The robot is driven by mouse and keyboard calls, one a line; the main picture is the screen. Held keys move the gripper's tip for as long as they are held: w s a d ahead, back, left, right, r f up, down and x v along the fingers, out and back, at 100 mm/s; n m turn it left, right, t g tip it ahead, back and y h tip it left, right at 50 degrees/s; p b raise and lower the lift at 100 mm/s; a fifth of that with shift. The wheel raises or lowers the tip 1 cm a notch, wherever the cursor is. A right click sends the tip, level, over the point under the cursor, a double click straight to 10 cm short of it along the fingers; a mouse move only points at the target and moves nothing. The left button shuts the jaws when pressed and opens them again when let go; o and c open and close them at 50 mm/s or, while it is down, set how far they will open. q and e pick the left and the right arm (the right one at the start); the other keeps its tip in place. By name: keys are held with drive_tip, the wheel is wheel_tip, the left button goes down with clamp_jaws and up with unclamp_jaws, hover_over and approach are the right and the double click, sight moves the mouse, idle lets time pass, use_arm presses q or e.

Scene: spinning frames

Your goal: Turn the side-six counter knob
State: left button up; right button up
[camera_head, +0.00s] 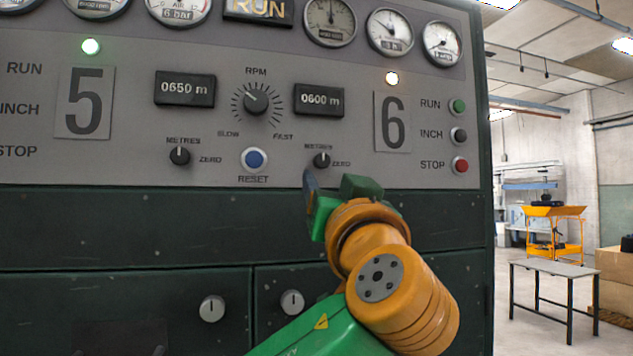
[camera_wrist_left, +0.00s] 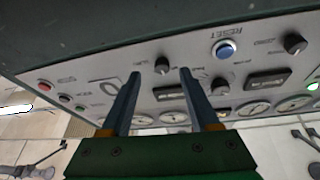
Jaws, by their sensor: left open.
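The side-six counter knob (camera_head: 322,160) is small and black with a pale pointer mark that looks roughly upright. It sits below the 0600 m counter (camera_head: 319,100), between METRES and ZERO labels. My left gripper (camera_head: 310,182) is just below it in the head view, near the panel's lower edge. In the left wrist view the knob (camera_wrist_left: 162,66) appears between the tips of the two open blue-grey fingers (camera_wrist_left: 160,76). The fingers are empty; I cannot tell how far their tips are from the panel. My right gripper is not in view.
The blue RESET button (camera_head: 254,159) and the side-five counter knob (camera_head: 180,156) lie left of the knob. The RPM dial (camera_head: 256,105) is above. RUN, INCH and STOP (camera_head: 460,165) buttons are at right. A small table (camera_head: 555,270) stands away on the right.

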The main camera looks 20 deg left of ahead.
sight(323, 161)
use_arm(q)
drive_tip(key=r+p, duration=0.1)
drive_tip(key=w+r+p, duration=0.1)
drive_tip(key=w+a+r+p, duration=0.1)
drive_tip(key=shift+r+p, duration=0.2)
drive_tip(key=shift+p, duration=0.1)
drive_tip(key=shift+w+a+p, duration=0.3)
drive_tip(key=shift+w+a, duration=0.05)
drive_tip(key=shift+w, duration=0.25)
drive_tip(key=shift+w+a+p, duration=0.25)
drive_tip(key=shift+w+a, duration=0.1)
drive_tip(key=shift+w, duration=0.35)
drive_tip(key=shift+d, duration=0.1)
drive_tip(key=c, duration=0.3)
drive_tip(key=shift+s, duration=0.2)
clamp_jaws()
